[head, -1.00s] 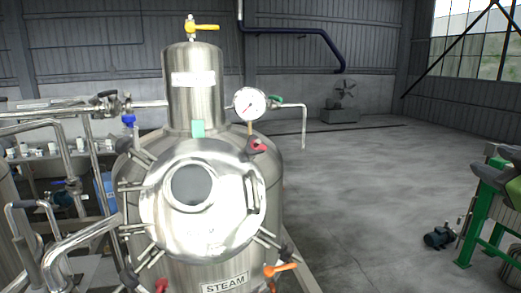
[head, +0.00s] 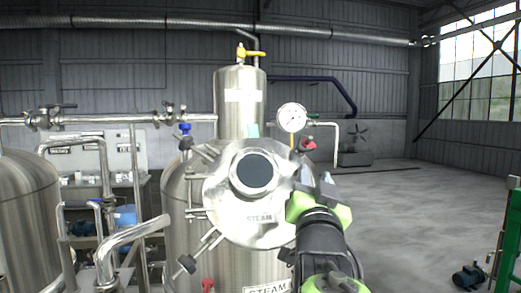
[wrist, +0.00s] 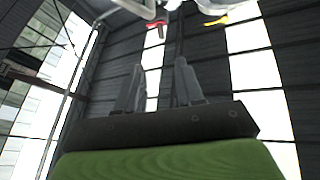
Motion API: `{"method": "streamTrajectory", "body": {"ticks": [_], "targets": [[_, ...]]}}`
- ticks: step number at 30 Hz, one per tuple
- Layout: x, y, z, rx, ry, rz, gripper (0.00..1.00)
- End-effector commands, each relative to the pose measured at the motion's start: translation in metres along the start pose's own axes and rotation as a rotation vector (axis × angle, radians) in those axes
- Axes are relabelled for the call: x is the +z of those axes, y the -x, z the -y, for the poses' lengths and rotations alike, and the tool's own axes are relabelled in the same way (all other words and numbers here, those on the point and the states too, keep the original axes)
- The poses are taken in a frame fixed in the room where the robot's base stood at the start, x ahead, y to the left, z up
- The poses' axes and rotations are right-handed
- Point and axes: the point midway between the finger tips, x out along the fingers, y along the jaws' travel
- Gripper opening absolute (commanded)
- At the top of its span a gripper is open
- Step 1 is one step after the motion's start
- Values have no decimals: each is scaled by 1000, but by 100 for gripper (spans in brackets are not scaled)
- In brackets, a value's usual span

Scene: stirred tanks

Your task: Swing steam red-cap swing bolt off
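The steam tank's round lid (head: 222,205) faces me, with black-knobbed swing bolts around its rim. One red cap (head: 308,143) shows at the lid's upper right, near the pressure gauge. Another red part (head: 207,285) shows at the lower left, below the lid. My gripper (head: 318,198) is in front of the lid's right edge, below the upper red cap, and hides that part of the rim. In the wrist view my gripper (wrist: 160,75) points up with its two fingers apart and nothing between them. A red piece (wrist: 155,30) lies beyond the fingertips; I cannot tell which red part it is.
The pressure gauge (head: 292,118) stands above the lid's upper right. A yellow valve handle (head: 250,53) tops the tank's neck. Bent steel pipes (head: 130,235) and another tank (head: 28,215) crowd the left. The floor (head: 405,220) to the right is mostly clear.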

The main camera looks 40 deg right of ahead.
Motion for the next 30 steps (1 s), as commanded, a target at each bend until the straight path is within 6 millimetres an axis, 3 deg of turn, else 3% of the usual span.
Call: {"method": "streamTrajectory", "body": {"ticks": [9, 15, 20, 27, 30], "targets": [[-4, -84, 1, 3, 6, 4, 37], [-4, -127, 1, 1, 5, 3, 37], [-2, -141, 1, 1, 3, 2, 37], [-1, -141, 0, 0, 3, 2, 37], [-1, -141, 0, 0, 3, 2, 23]]}}
